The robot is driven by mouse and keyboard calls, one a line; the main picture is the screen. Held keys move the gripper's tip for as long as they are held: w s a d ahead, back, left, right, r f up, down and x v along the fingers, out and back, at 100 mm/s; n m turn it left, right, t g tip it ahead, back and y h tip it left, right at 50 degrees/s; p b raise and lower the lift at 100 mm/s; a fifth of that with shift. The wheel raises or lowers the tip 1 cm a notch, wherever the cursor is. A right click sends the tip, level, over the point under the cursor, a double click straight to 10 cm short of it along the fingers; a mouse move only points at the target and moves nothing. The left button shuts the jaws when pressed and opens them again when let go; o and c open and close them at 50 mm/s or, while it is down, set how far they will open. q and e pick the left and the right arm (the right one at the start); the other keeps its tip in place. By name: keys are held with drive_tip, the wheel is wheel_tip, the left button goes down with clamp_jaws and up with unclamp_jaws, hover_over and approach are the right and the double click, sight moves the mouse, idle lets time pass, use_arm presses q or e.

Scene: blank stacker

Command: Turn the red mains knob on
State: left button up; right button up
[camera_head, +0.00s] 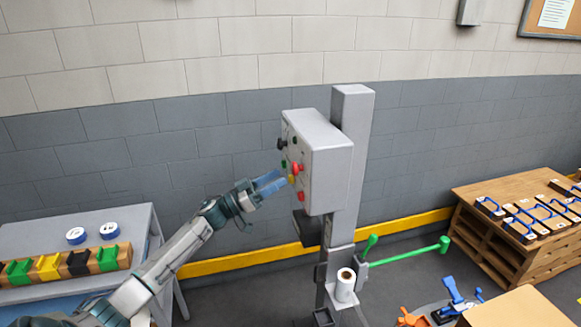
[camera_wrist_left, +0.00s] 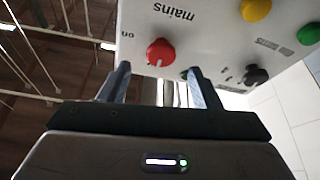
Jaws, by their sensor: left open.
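The red mains knob (camera_wrist_left: 160,52) sits on the pale face of the control box (camera_head: 325,165), beside the upside-down word "mains" in the left wrist view. In the head view the red mains knob (camera_head: 298,167) is on the box's left-facing panel. My left gripper (camera_head: 274,181) is open just in front of this panel. In the left wrist view its two fingers (camera_wrist_left: 157,78) point at the panel, one either side of the knob's line. The knob appears beyond the fingertips, not clasped. An "on" label is left of the knob there. The knob's exact setting is unclear. My right gripper is not seen.
A yellow button (camera_wrist_left: 256,9), a green button (camera_wrist_left: 309,34) and a black knob (camera_wrist_left: 256,76) share the panel. A grey post (camera_head: 352,115) carries the box.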

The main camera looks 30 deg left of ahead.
sight(292, 170)
use_arm(q)
drive_tip(key=p+x, duration=0.1)
drive_tip(key=x, duration=0.4)
drive_tip(key=shift+w+p, duration=0.1)
drive_tip(key=shift+p, duration=0.2)
drive_tip(key=shift+f, duration=0.1)
drive_tip(key=c, duration=1)
